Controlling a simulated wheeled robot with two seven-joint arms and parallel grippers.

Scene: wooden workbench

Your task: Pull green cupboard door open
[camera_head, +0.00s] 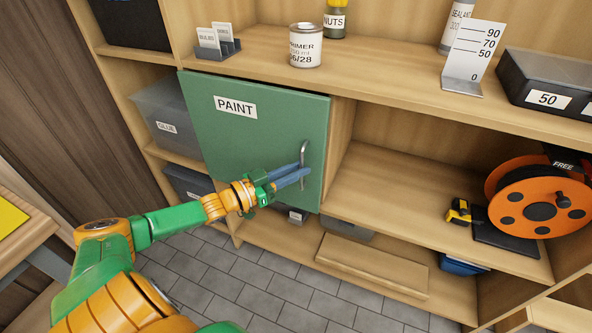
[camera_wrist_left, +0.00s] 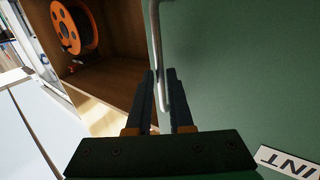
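The green cupboard door (camera_head: 240,130) bears a PAINT label and fills the right half of the left wrist view (camera_wrist_left: 240,80). It looks closed or nearly so in the head view. Its upright metal bar handle (camera_head: 303,153) is near the door's right edge. My left gripper (camera_head: 303,174) is at the handle's lower part. In the left wrist view the handle (camera_wrist_left: 156,40) runs down between the two fingers, with a narrow gap beside it, so the gripper looks open around the bar. My right gripper is not in view.
An open shelf with an orange spool (camera_head: 538,198) and a yellow tape measure (camera_head: 459,211) lies right of the door. A paint tin (camera_head: 305,46) stands on the shelf above. Grey bins (camera_head: 168,118) stand at left. The tiled floor (camera_head: 270,280) in front is clear.

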